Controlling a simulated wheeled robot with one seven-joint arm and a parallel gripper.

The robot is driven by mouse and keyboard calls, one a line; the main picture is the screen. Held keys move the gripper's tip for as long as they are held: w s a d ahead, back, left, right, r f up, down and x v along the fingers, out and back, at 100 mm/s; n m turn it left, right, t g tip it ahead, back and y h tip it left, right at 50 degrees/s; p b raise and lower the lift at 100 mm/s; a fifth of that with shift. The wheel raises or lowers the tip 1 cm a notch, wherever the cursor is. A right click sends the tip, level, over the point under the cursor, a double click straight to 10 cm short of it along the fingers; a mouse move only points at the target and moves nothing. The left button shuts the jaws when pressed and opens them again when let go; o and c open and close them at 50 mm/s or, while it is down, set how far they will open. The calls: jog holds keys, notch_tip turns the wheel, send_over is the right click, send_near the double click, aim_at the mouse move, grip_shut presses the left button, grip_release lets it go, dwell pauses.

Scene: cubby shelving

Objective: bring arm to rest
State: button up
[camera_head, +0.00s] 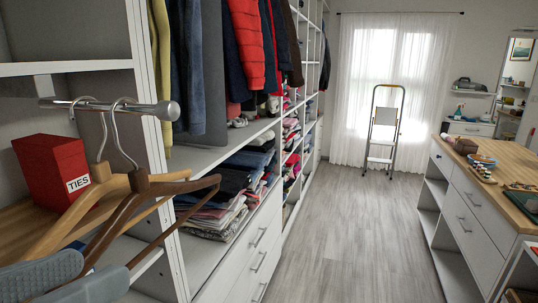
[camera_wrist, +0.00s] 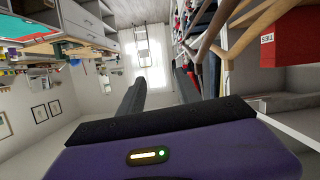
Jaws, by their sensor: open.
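In the wrist view my gripper (camera_wrist: 160,88) also shows open, with the window seen beyond the gap. Wooden hangers (camera_head: 140,182) hang on a short metal rod (camera_head: 110,107) just above and beyond the fingers. In the head view I cannot tell whether the fingers touch the hangers. In the wrist view the hangers (camera_wrist: 228,38) are to the right of the fingers. Most of my arm is hidden.
A red box marked TIES (camera_head: 50,165) sits on a wooden shelf behind the hangers. Shelving with hanging clothes and folded stacks (camera_head: 228,190) runs along the left. A drawer island (camera_head: 478,215) stands at right, and a stepladder (camera_head: 383,130) by the window. The floor (camera_head: 355,235) between is clear.

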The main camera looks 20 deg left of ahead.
jog(key=w+d+f+n+t+y, duration=0.1)
jog(key=w+d+f+n, duration=0.35)
jog(key=w+f, duration=0.5)
jog(key=w+d+f+n+t+y, duration=0.1)
jog(key=w+d+f+n, duration=0.35)
jog(key=f, duration=0.85)
jog(key=w+d+f+y, duration=0.1)
jog(key=d+f+y, duration=0.1)
jog(key=d+f, duration=0.65)
jog(key=s+d+f+m+g, duration=0.2)
jog(key=s+d+f, duration=0.7)
jog(key=s+d, duration=0.35)
jog(key=s+d+r+m+h, duration=0.2)
jog(key=s+d+r+m, duration=0.2)
jog(key=s, duration=1.1)
jog(key=d+m, duration=0.3)
jog(key=d, duration=0.2)
jog(key=shift+d+h, duration=0.3)
jog(key=shift+h, duration=0.1)
jog(key=shift+c, duration=0.4)
